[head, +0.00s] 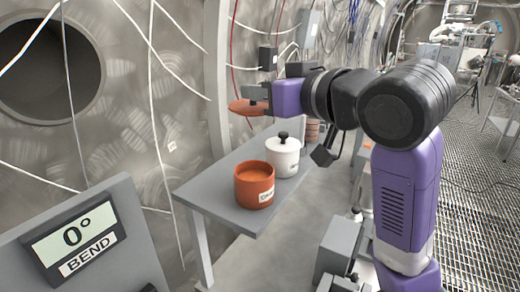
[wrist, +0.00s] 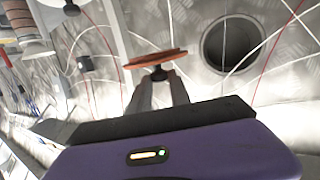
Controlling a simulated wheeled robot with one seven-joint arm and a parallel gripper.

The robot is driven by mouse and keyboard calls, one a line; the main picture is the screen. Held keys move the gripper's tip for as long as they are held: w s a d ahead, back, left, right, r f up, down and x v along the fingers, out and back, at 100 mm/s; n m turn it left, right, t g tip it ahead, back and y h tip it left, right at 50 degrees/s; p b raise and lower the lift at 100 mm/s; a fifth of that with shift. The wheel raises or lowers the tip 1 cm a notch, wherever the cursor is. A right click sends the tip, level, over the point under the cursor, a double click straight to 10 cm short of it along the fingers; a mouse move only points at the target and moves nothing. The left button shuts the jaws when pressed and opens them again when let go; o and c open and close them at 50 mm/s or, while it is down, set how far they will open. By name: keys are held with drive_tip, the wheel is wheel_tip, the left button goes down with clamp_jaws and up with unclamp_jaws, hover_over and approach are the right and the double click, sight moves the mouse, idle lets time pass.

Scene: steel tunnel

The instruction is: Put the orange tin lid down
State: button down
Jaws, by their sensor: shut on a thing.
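The orange tin lid (head: 248,107) is a flat disc in the head view, held in the air above the grey bench. My gripper (head: 262,92) is shut on it at the end of my purple arm. In the wrist view the lid (wrist: 156,58) shows nearly edge-on, and its dark knob sits between the fingertips of my gripper (wrist: 159,76). An orange tin (head: 255,186) with a white label stands upright near the front end of the bench, below the lid and apart from it.
A white lidded tin (head: 283,157) with a black knob stands just behind the orange tin. Stacked reddish things (head: 312,131) stand farther back on the grey bench (head: 213,189). The bench is bare left of the tins. A grey panel reading "0° BEND" (head: 76,236) stands front left. Cables hang along the wall.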

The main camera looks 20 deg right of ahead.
wheel_tip(320, 180, down, 12)
idle(0.5)
drive_tip(key=shift+f, duration=0.35)
drive_tip(key=shift+f, duration=0.2)
drive_tip(key=c, duration=1.2)
unclamp_jaws()
drive_tip(key=shift+r, duration=0.1)
